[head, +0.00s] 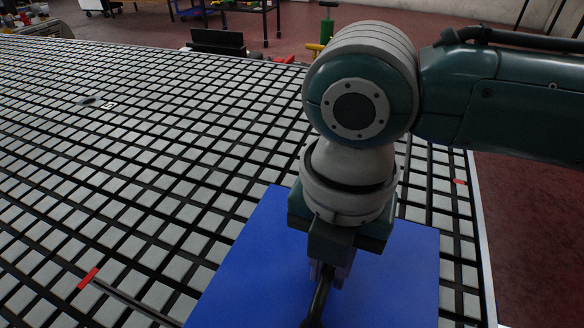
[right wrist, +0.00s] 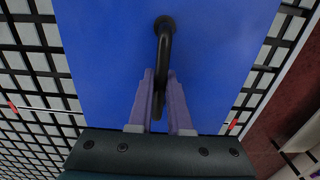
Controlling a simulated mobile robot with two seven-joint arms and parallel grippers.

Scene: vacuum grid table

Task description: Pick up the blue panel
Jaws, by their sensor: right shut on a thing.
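The blue panel (head: 254,262) lies on the vacuum grid table (head: 130,180) near its right edge, at the bottom of the head view. It also fills the middle of the right wrist view (right wrist: 100,60). A black curved handle (right wrist: 164,50) stands on the panel. My right gripper (head: 330,272) is above the panel, with its fingers on either side of the handle. In the right wrist view the two purple-grey fingers (right wrist: 163,95) are shut on the handle. My left gripper is not in view.
The table's grid is mostly bare to the left of the panel. A small dark item (head: 88,101) lies farther off. A black block (head: 217,42) stands at the far edge.

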